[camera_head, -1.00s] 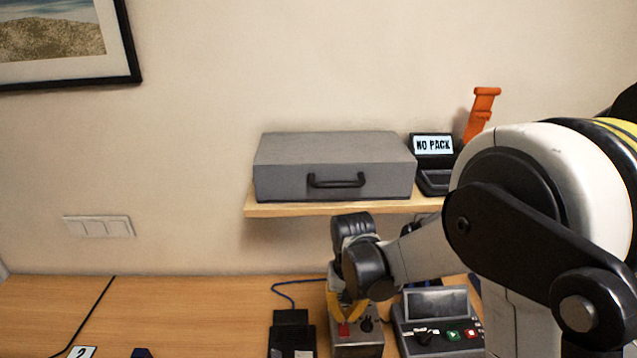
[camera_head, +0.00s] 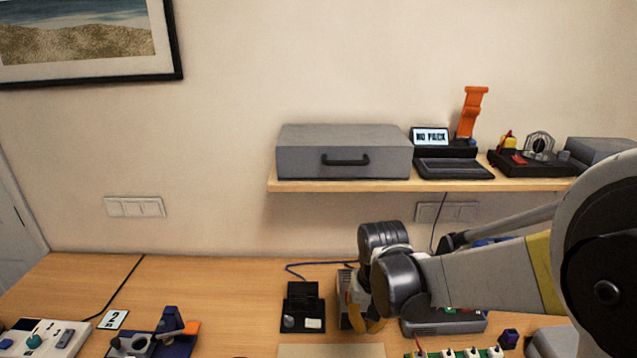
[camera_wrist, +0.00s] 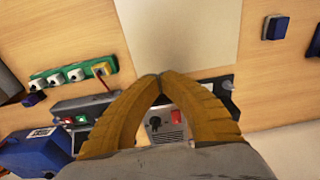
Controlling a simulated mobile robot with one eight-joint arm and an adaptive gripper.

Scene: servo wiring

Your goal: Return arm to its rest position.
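My gripper (camera_head: 376,325) hangs over the table in the head view, in front of a grey box (camera_head: 344,312). The wrist view shows its two yellow fingers (camera_wrist: 160,76) curving together until the tips meet, with nothing visible between them. Below and between the fingers lies the grey box with a red switch and a black dial (camera_wrist: 160,124). My arm reaches in from the right of the head view, roughly level, and hides part of the table's right side.
A pale mat (camera_head: 330,351) lies at the table's front. A black tray (camera_head: 302,312) stands left of my gripper. A green strip with several plugs (camera_head: 462,353) lies at the right. The wall shelf (camera_head: 350,185) carries a grey case (camera_head: 345,148) and other gear.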

